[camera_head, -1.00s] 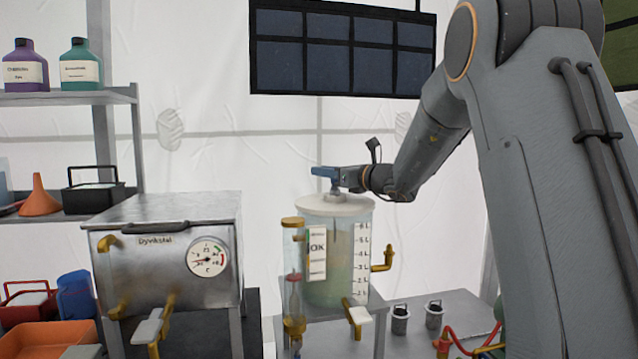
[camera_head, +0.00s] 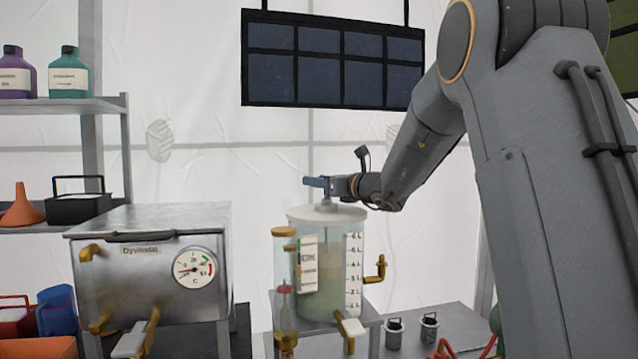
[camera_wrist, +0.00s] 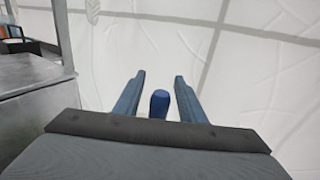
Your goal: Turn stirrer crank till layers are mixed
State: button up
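The stirrer tank (camera_head: 333,262) is a clear cylinder with a white lid (camera_head: 326,213) and a litre scale. Its contents show a pale beige upper part and a greener lower part. My gripper (camera_head: 314,182) is above the lid, its blue fingers pointing left. In the wrist view, a blue crank knob (camera_wrist: 159,103) stands between my two fingers (camera_wrist: 159,92), with a narrow gap visible on each side. The gripper looks open around the knob, not clamped on it. The rest of the crank is mostly hidden by the gripper.
A steel box with a dial (camera_head: 150,265) stands left of the tank. A brass spout (camera_head: 376,270) sticks out at the tank's right, and a gauge tube (camera_head: 285,285) stands at its front left. Two small metal canisters (camera_head: 429,328) are at the right. A dark panel (camera_head: 331,60) hangs above.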

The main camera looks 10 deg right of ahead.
jog(key=b+v, duration=0.2)
jog(key=v, duration=0.5)
jog(key=shift+s+d, duration=0.2)
jog(key=shift+s, duration=0.15)
